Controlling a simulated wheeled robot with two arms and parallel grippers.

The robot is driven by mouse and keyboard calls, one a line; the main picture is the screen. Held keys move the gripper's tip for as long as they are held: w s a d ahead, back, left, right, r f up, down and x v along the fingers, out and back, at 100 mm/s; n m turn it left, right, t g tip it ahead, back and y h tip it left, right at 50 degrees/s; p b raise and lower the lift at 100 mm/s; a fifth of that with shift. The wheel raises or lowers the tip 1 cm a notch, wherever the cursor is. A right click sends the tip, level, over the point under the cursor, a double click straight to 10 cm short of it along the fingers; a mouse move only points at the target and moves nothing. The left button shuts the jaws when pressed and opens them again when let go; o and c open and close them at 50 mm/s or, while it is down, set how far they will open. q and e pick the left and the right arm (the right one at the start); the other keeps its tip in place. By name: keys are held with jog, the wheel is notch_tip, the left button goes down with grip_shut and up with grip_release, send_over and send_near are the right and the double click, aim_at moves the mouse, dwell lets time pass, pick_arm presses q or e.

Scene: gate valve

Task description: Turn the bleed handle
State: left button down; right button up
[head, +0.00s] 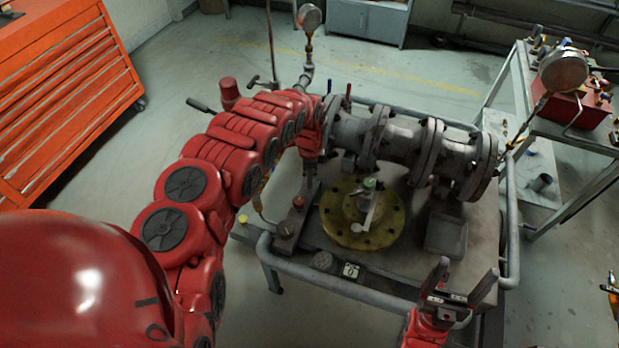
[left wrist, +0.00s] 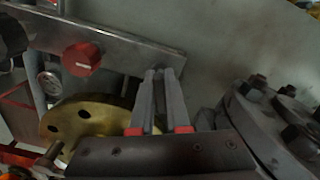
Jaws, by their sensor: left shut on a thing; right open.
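My left gripper (head: 311,176) reaches down from the red arm to the far end of a grey metal bar (head: 285,238) beside the valve. In the left wrist view its two fingers (left wrist: 160,75) are nearly together at the edge of the bar (left wrist: 125,50), shut on a thin part that I take to be the bleed handle. That part is almost wholly hidden between the fingers. A red knob (head: 298,203) is on the bar, apart from the fingers; it also shows in the left wrist view (left wrist: 81,60). My right gripper (head: 465,268) is open and empty at the bench's front edge.
The grey flanged valve body (head: 405,140) lies behind and right of the left gripper. A yellow round flange (head: 375,235) lies on the bench in front. A tube rail (head: 330,285) rings the bench. Pressure gauges (head: 309,17) and (head: 563,71) stand high. An orange cabinet (head: 65,90) is at left.

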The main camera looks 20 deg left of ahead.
pick_arm(q)
jog(key=m, duration=0.3)
jog(key=shift+m, duration=0.3)
jog(key=shift+m+b, duration=0.45)
jog(key=shift+m, duration=1.15)
jog(key=c, duration=0.8)
grip_release()
jog(key=shift+c, duration=0.2)
